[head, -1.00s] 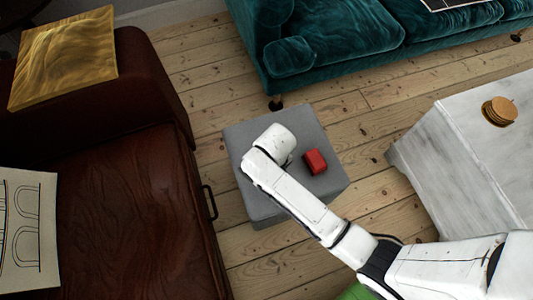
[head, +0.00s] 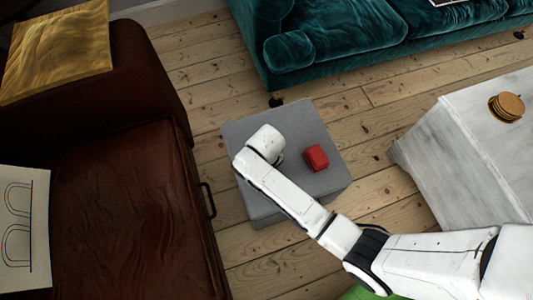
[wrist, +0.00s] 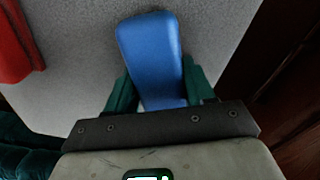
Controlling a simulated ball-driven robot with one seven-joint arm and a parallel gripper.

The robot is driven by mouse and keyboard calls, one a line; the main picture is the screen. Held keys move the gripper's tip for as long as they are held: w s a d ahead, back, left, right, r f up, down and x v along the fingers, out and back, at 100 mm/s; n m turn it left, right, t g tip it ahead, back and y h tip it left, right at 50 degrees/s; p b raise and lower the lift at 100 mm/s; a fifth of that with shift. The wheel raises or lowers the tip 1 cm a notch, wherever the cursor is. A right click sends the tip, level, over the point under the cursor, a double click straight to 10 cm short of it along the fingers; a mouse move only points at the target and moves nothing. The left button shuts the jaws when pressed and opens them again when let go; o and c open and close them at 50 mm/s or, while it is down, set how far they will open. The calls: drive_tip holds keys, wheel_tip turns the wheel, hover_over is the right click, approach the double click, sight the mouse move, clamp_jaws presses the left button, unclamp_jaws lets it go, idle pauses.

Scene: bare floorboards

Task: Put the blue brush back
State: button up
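The blue brush (wrist: 150,55) shows in the wrist view between the two green fingers of my gripper (wrist: 160,88). The fingers lie close along both its sides with no clear gap, so my gripper looks shut on it. Its far end points away from the palm, over the grey top of the ottoman (head: 240,132). Whether it still touches that top I cannot tell. In the head view the brush and the fingers are hidden beneath my wrist, which is above the ottoman's left part.
A red block (head: 316,157) lies on the ottoman, right of my wrist. A brown leather sofa (head: 110,215) is left, a teal sofa (head: 350,50) behind, and a whitish table (head: 465,150) with round coasters (head: 507,106) right. Bare floorboards lie between them.

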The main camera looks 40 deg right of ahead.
drive_tip(key=o, duration=0.5)
drive_tip(key=shift+c, duration=0.2)
wheel_tip(320, 180, up, 12)
drive_tip(key=p, duration=0.4)
drive_tip(key=s+d+r, duration=0.3)
drive_tip(key=s+d, duration=0.1)
drive_tip(key=s, duration=0.4)
drive_tip(key=s+d+r+m+t, duration=0.1)
drive_tip(key=s+d+r, duration=0.2)
drive_tip(key=s, duration=0.5)
drive_tip(key=shift+s+d+r, duration=0.15)
drive_tip(key=shift+d+r, duration=0.25)
drive_tip(key=shift+r, duration=0.25)
